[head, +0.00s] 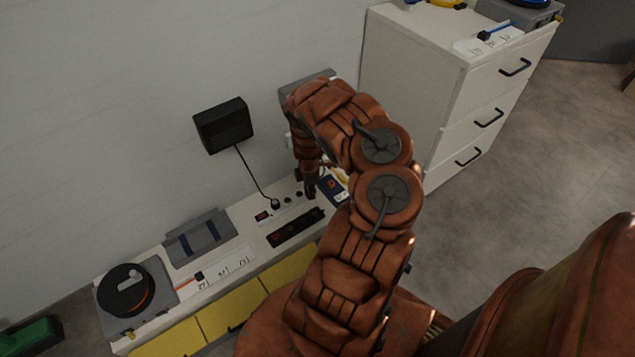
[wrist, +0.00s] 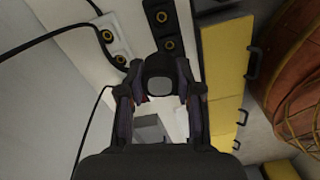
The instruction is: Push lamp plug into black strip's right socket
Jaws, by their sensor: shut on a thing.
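My gripper (wrist: 160,108) is shut on a dark, rounded plug (wrist: 160,73) with a pale grey face, seen between the fingers in the wrist view. In the head view my gripper (head: 310,192) hangs by the right end of the strips, and the plug there is too small to make out. The black strip (head: 295,228) lies on the low cabinet, in front of a white strip (head: 288,206). In the wrist view the black strip (wrist: 157,30) shows ringed sockets just beyond the held plug; the held plug appears apart from them. The fingers hide what lies behind them.
The white strip (wrist: 117,48) holds a black plug (head: 276,203) whose cord runs to a black wall box (head: 223,125). Another thin dark cord (wrist: 88,125) hangs left of my gripper. A tall drawer cabinet (head: 420,105) stands right.

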